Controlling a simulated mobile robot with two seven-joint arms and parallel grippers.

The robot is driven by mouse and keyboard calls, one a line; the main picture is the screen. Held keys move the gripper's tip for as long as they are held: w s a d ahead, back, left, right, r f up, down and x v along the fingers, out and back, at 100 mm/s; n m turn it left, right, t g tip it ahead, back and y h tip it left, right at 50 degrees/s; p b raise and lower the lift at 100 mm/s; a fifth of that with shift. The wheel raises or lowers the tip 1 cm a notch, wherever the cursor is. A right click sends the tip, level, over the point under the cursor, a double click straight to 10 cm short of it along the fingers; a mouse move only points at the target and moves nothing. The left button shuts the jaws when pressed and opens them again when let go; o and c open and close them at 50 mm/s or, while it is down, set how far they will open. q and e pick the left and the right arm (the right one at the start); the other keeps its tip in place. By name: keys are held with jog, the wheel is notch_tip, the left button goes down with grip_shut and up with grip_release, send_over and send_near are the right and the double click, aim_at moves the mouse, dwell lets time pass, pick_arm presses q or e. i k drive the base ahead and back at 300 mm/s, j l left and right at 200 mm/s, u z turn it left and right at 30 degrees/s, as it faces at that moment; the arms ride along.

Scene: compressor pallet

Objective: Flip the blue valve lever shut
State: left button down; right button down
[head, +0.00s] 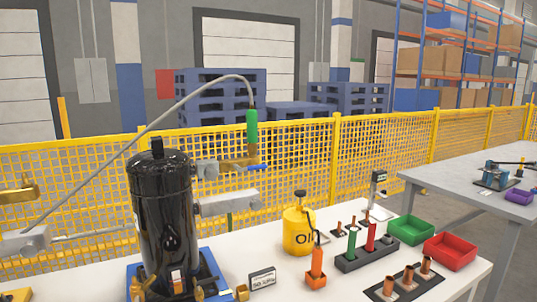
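The blue valve lever (257,168) lies roughly level under the green hose fitting (252,130). It sits at the right end of a brass valve body (236,163). A grey hose (165,115) arcs from the top of the green fitting down to the left. The brass valve body meets a grey bracket-like part (207,169) beside the black compressor (162,215), which stands upright in a blue cradle (213,268). I cannot make out either gripper, and nothing visibly touches the lever.
A second grey part (230,203) juts out right of the compressor. A yellow oil can (298,232), an orange-handled tool (316,268), a dark rack (365,252), a green bin (410,230) and a red bin (450,251) stand on the white bench (310,292). A yellow fence (385,145) runs behind.

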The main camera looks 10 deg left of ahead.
aim_at(237, 167)
jog(key=i+l, duration=0.15)
jog(key=l, duration=0.15)
jog(key=i+l+u, duration=0.1)
jog(key=l, duration=0.2)
jog(key=i+l, duration=0.2)
jog(key=l, duration=0.15)
jog(key=i+l+u, duration=0.1)
jog(key=l, duration=0.2)
jog(key=i+l, duration=0.2)
jog(key=l+u, duration=0.05)
jog(key=l, duration=0.05)
